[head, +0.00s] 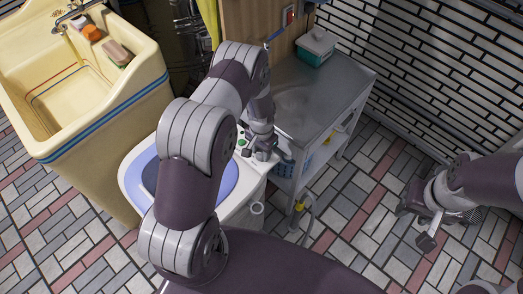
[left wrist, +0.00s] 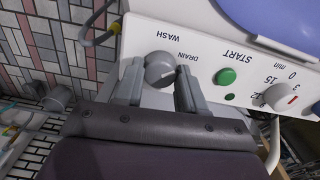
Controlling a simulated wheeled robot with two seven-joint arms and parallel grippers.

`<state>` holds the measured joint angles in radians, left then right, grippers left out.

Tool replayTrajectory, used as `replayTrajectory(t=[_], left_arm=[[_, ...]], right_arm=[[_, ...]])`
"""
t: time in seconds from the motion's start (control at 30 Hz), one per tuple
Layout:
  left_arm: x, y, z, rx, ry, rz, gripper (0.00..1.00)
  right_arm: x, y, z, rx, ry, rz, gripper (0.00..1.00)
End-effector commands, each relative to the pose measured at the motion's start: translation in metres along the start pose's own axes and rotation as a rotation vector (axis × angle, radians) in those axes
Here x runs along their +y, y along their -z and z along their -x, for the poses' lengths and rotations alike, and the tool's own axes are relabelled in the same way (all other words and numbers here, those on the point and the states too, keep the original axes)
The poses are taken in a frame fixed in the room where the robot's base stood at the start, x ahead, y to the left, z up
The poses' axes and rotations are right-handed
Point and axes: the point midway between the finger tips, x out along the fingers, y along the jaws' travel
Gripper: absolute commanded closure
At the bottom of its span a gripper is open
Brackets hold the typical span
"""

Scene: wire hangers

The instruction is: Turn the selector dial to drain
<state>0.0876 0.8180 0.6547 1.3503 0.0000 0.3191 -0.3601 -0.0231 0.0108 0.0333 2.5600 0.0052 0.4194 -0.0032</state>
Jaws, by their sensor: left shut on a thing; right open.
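The washing machine (head: 241,196) is white with a round blue lid and stands below my left arm in the head view. Its white panel (left wrist: 207,49) shows in the left wrist view with the words WASH, DRAIN and START. The grey selector dial (left wrist: 159,69) sits beside the words WASH and DRAIN. My left gripper (left wrist: 159,88) is shut on this dial, one finger on each side; it also shows in the head view (head: 262,153). Where the dial points is hard to tell. My right gripper (head: 430,224) is open and empty above the floor at the right.
A green start button (left wrist: 226,76) and a timer dial (left wrist: 282,97) with a red mark are on the same panel. A cream sink (head: 70,95) stands at the left. A metal table (head: 330,85) with a teal box (head: 316,47) stands behind the machine. Tiled floor is clear at right.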

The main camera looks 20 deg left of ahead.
Motion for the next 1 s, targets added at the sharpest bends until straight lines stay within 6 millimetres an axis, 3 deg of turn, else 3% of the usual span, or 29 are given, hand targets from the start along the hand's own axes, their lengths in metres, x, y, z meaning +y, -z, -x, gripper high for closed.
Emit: replayTrajectory(t=[0.3, 0.83, 0.87, 0.9, 0.93, 1.0], left_arm=[[-0.0007, 0.0014, 0.0013, 0.003, 0.001, -0.107, 0.91], [-0.0009, 0.0017, 0.0017, 0.004, 0.002, -0.127, 0.91], [-0.0009, 0.0017, 0.0017, 0.004, 0.002, -0.127, 0.54], [-0.0009, 0.0017, 0.0017, 0.004, 0.002, -0.127, 0.41], [-0.0008, 0.0016, 0.0017, 0.004, 0.002, -0.127, 0.35], [-0.0007, 0.0012, 0.0013, 0.003, 0.001, -0.127, 0.35]], right_arm=[[0.0, -0.0002, -0.0015, 0.0, 0.0, 0.0, 0.57], [0.0, -0.0002, -0.0016, 0.0, 0.0, 0.0, 0.57], [0.0, -0.0002, -0.0015, 0.0, 0.0, 0.0, 0.57], [0.0, -0.0002, -0.0015, 0.0, 0.0, 0.0, 0.57], [0.0, -0.0002, -0.0016, 0.0, 0.0, 0.0, 0.57], [0.0, -0.0002, -0.0016, 0.0, 0.0, 0.0, 0.57]])
